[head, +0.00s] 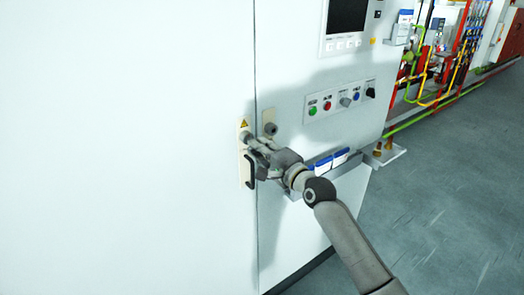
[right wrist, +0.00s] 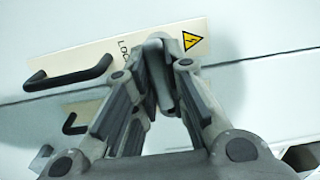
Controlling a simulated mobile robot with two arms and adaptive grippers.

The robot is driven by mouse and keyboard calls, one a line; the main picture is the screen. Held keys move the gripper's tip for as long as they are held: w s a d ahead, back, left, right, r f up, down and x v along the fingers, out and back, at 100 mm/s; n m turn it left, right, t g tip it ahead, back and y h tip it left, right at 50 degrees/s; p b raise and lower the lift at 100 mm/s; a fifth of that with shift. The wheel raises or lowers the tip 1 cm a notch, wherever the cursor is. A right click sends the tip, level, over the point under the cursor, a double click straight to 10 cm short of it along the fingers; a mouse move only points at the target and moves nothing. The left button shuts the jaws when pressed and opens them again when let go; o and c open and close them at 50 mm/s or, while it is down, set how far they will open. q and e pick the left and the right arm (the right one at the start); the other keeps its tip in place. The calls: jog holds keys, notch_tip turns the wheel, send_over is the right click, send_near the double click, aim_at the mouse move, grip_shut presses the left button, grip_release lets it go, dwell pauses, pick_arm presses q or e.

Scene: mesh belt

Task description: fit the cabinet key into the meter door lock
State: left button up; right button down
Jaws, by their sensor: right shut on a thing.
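The meter door's cream lock plate (head: 242,178) has a yellow warning triangle and a black handle (head: 250,172). The plate also shows in the right wrist view (right wrist: 112,60), with part of the word "LOCK". My right gripper (head: 254,143) is at the plate's upper part, above the handle. In the right wrist view its fingers (right wrist: 165,62) are shut on a small grey piece, the cabinet key (right wrist: 165,78), mostly hidden between them. The lock is hidden behind the fingertips and key; I cannot tell whether the key is inside it. My left gripper is out of view.
A button panel (head: 340,100) and a shelf with blue-and-white items (head: 330,160) are on the cabinet to the right. Open floor (head: 450,200) lies at the right.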

jog(key=shift+b+x, duration=0.5)
jog(key=shift+x, duration=0.35)
jog(key=c, duration=1.4)
grip_release()
jog(key=shift+s+d+f, duration=0.1)
jog(key=shift+s+d, duration=0.15)
jog(key=shift+s, duration=0.1)
jog(key=v, duration=1.1)
